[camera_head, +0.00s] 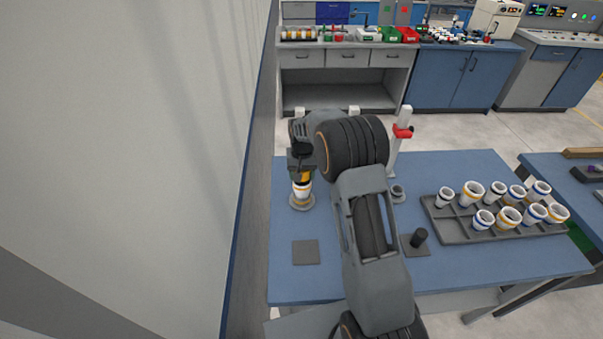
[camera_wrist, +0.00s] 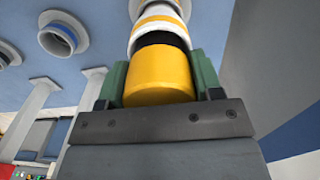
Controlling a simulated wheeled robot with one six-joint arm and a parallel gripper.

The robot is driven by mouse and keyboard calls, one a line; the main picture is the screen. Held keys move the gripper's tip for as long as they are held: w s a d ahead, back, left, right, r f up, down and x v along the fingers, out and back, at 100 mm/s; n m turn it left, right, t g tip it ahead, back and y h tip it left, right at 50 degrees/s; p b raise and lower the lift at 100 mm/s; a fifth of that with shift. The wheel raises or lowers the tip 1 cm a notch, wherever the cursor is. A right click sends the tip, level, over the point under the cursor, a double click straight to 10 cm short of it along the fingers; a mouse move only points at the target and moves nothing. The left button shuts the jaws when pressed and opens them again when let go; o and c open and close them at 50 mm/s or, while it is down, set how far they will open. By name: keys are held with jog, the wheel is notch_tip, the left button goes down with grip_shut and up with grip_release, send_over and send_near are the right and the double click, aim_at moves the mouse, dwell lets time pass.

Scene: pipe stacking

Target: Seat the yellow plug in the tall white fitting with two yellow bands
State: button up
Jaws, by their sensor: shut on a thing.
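The yellow plug (camera_wrist: 160,76) is held between the green fingers of my gripper (camera_wrist: 160,85) in the wrist view. In the head view the plug (camera_head: 305,177) shows just below my gripper (camera_head: 302,172). The tall white fitting with yellow bands (camera_head: 301,192) stands under the plug, on a round grey base (camera_head: 302,203). In the wrist view the fitting (camera_wrist: 160,11) lines up with the plug's far end, and a black section shows between the yellow body and the fitting's white rim. I cannot tell how deep the plug sits in the fitting.
A grey tray (camera_head: 455,232) with several banded white fittings stands at the right of the blue table (camera_head: 345,275). A black cylinder (camera_head: 419,237), a small ring-shaped fitting (camera_head: 397,191) and a post with a red clamp (camera_head: 402,131) stand near my arm. A wall (camera_head: 130,150) is at left.

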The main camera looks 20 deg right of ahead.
jog(key=shift+f+b, duration=0.3)
jog(key=shift+f, duration=0.15)
jog(key=o, duration=1)
jog(key=shift+o, duration=0.2)
notch_tip(320, 180, up, 14)
jog(key=b, duration=0.1)
jog(key=shift+f, duration=0.1)
